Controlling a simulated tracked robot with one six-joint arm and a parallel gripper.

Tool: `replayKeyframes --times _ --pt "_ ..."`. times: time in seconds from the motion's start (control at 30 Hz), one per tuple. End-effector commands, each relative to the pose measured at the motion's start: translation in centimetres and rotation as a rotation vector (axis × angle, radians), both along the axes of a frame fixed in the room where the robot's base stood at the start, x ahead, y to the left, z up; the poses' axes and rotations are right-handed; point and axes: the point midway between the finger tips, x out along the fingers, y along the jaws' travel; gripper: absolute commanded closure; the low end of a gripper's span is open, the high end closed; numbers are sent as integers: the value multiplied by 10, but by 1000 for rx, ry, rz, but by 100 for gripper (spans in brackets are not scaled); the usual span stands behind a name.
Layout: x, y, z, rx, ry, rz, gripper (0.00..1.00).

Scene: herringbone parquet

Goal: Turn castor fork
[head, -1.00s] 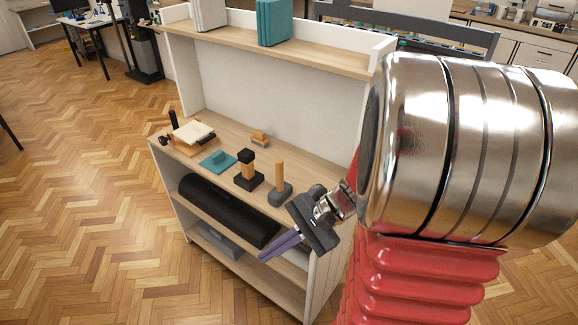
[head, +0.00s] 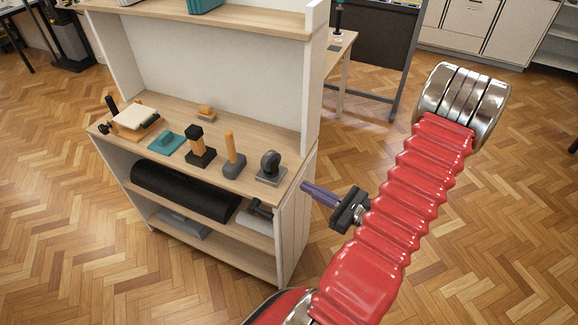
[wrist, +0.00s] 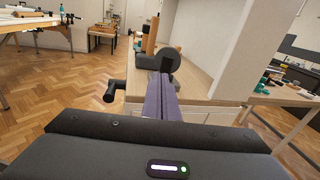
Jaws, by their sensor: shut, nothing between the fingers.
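The castor (head: 270,168), a dark grey wheel in a fork on a flat base plate, stands at the right end of the shelf unit's middle board in the head view. In the wrist view the castor (wrist: 160,60) shows straight ahead, its lower part hidden behind my fingers. My gripper (head: 306,187) is shut and empty, its purple fingers pointing left toward the shelf's right end, apart from the castor. In the wrist view my gripper (wrist: 161,78) has its fingers together.
Floor to the right is clear.

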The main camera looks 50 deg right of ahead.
Motion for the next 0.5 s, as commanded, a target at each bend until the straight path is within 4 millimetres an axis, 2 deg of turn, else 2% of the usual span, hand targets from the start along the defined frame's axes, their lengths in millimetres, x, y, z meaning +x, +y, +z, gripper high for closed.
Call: replayKeyframes --times 0.1,0.2,0.5 --pt "-15 -19 -12 46 -16 -97 100" --pt "-20 -26 -16 61 -23 -132 100" --pt "-21 -28 -16 62 -24 -137 100"
